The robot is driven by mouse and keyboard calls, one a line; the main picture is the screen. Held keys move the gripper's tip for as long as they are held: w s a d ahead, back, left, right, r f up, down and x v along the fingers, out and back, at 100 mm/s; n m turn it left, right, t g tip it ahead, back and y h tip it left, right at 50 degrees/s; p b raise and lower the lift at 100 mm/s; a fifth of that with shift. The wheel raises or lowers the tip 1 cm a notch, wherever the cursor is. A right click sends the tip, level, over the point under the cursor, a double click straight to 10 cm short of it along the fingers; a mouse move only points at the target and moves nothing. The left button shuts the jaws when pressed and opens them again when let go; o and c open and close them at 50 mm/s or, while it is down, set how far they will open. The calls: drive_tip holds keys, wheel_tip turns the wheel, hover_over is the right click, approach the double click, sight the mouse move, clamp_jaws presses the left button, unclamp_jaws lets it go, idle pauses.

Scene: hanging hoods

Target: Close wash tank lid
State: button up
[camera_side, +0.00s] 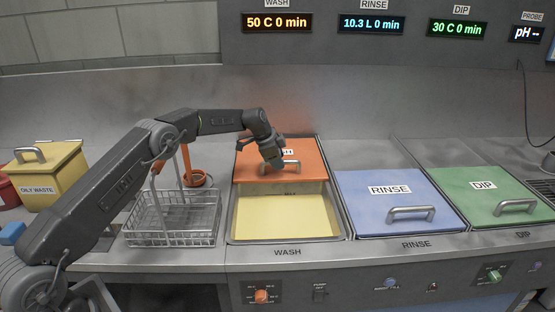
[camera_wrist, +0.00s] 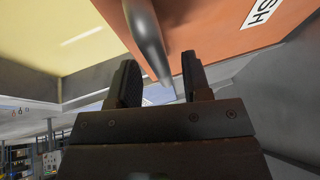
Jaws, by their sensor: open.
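The orange wash tank lid (camera_side: 255,169) covers the back part of the wash tank (camera_side: 233,237). The front part of the tank is uncovered and shows pale yellow liquid (camera_side: 285,212). The lid has a grey bar handle (camera_side: 293,163) near its front edge. My gripper (camera_side: 275,164) is at the handle and partly hides it and the lid's label. In the wrist view my gripper (camera_wrist: 162,82) is open, with the handle bar (camera_wrist: 148,40) reaching between its two fingers. Whether a finger touches the bar I cannot tell. The orange lid also shows there (camera_wrist: 215,25).
A blue rinse lid (camera_side: 365,205) and a green dip lid (camera_side: 480,190) lie to the right. A wire basket (camera_side: 172,218) stands left of the tank, under my arm. A yellow oily waste box (camera_side: 60,175) is at far left. A control panel runs along the front.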

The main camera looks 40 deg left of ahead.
drive_tip(key=shift+c, duration=0.3)
clamp_jaws()
idle(0.3)
drive_tip(key=s+d, duration=1.8)
drive_tip(key=shift+s+d, duration=0.25)
drive_tip(key=shift+d, duration=0.05)
drive_tip(key=shift+c, duration=1.3)
unclamp_jaws()
drive_tip(key=shift+s, duration=0.1)
drive_tip(key=o, duration=0.3)
